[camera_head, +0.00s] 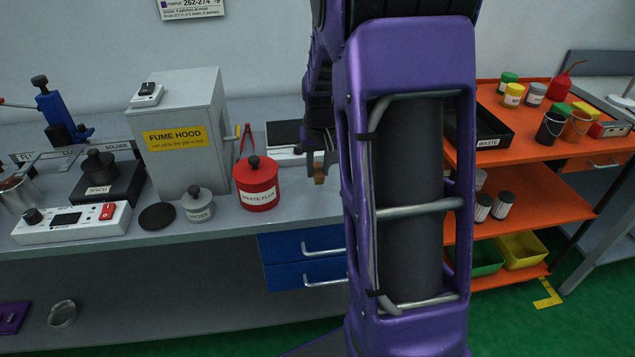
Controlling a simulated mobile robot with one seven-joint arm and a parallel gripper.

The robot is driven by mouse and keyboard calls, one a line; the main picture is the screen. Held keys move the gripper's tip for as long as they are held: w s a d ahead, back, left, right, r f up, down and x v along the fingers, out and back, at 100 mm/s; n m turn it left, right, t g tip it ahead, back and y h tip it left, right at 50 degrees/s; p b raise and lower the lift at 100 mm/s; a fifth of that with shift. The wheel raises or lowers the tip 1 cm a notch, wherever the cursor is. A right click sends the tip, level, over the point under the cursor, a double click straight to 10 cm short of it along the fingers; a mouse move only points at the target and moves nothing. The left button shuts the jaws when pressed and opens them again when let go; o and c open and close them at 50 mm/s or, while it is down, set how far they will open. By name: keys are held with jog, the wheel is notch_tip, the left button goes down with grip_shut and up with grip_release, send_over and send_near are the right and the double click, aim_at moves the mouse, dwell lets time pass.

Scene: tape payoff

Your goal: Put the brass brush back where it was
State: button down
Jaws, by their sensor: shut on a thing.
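My gripper (318,162) hangs over the front part of the grey bench, just left of my purple arm and right of the red waste flux pot. It is shut on a small brown-gold piece (320,180), which shows below the fingers and looks like the brass brush. Most of it is hidden by the fingers, and I cannot tell whether it touches the bench. My arm hides the bench to the right of the gripper.
The red waste flux pot (257,187) stands close left of my gripper. Behind is a white and dark flat unit (285,157). The fume hood (182,130), a small grey pot (198,207) and a solder pot (100,167) stand further left. An orange cart (545,155) is at right.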

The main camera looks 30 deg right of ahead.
aim_at(318, 181)
jog(key=shift+f+b, duration=0.3)
jog(key=shift+f, duration=1.55)
jog(key=shift+f, duration=0.1)
jog(key=shift+f, duration=0.15)
jog(key=c, duration=0.6)
grip_release()
jog(key=shift+r, duration=0.65)
jog(key=p+v, duration=0.2)
jog(key=v, duration=0.9)
jog(key=shift+s+r, duration=0.1)
jog(key=shift+s, duration=0.05)
